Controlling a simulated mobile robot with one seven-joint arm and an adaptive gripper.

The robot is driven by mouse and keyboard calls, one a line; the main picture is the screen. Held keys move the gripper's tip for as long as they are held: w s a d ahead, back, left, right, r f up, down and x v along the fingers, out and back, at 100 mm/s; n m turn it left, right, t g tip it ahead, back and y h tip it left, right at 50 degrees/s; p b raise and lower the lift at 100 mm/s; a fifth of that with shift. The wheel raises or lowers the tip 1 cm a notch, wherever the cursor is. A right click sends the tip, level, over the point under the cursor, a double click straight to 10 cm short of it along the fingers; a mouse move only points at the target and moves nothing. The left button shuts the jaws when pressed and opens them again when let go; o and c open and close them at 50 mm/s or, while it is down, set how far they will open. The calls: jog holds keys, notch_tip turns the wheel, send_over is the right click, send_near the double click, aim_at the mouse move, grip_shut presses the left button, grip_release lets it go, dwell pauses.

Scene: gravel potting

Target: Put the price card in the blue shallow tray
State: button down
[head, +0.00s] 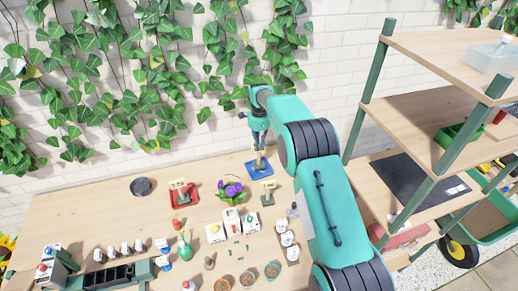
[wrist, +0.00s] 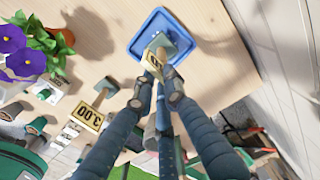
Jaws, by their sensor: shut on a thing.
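The blue shallow tray (head: 250,174) lies at the back of the table near the wall; it also shows in the wrist view (wrist: 143,32). My gripper (head: 259,149) is above it, pointing down. In the wrist view my gripper (wrist: 157,89) is shut on a price card (wrist: 152,64), a yellowish sign on a grey-green foot. The card's foot is over the tray's inside; I cannot tell if it touches the floor of the tray. The fingers hide part of the sign. A second price card (wrist: 88,117) stands outside the tray.
A red tray (head: 174,200) with another card stands to the left. A purple-flowered pot (head: 230,190) is near the blue tray. A shelf rack (head: 430,60) stands on the right.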

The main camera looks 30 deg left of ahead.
aim_at(259, 152)
jog(key=shift+f, duration=1.15)
jog(key=c, duration=1.8)
grip_release()
jog(key=shift+f, duration=0.1)
notch_tip(259, 152, up, 12)
jog(key=shift+r, duration=0.2)
